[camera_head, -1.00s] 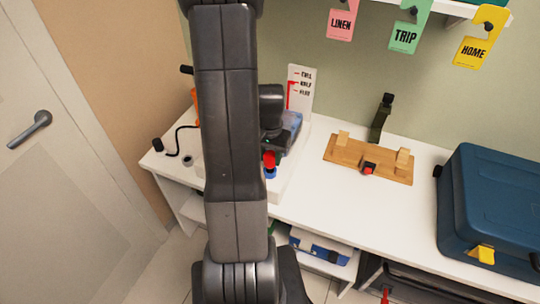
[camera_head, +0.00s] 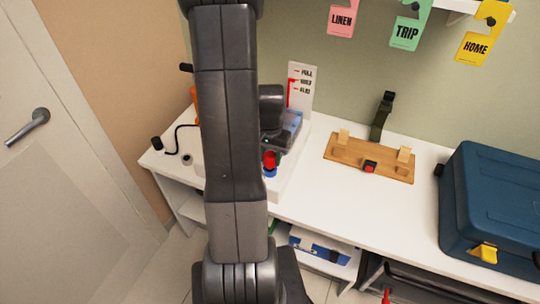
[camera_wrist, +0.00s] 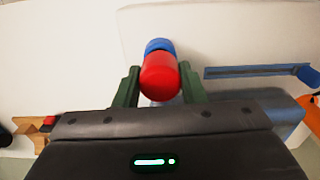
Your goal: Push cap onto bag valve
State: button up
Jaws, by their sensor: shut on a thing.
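A red cap (camera_wrist: 160,76) sits between the two green fingers of my gripper (camera_wrist: 158,88) in the wrist view. The fingers are shut on its sides. A blue valve piece (camera_wrist: 158,46) shows directly beyond the cap, in line with it. I cannot tell how far the cap sits on it. In the head view the red cap (camera_head: 269,160) shows just above the blue valve (camera_head: 270,172), beside my arm. My arm hides most of the gripper and the white base (camera_head: 283,186) there. A blue-grey piece, perhaps the bag, lies partly hidden behind the gripper.
A printed scale card (camera_head: 301,86) stands behind the gripper. A wooden stand (camera_head: 369,158) with a dark strap is on the white counter (camera_head: 330,200) to the right. A blue case (camera_head: 490,210) fills the right end. A black cable lies at the left.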

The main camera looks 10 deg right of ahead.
aim_at(270, 154)
jog(key=shift+f+b, duration=0.85)
jog(key=shift+f, duration=0.15)
jog(key=o, duration=1.1)
jog(key=shift+o, duration=0.2)
jog(key=shift+r, duration=0.1)
notch_tip(270, 154, up, 14)
jog(key=shift+f, duration=0.2)
notch_tip(270, 154, down, 14)
jog(key=shift+r, duration=0.15)
jog(key=shift+r+p, duration=0.25)
jog(key=shift+p, duration=0.05)
jog(key=shift+f, duration=0.1)
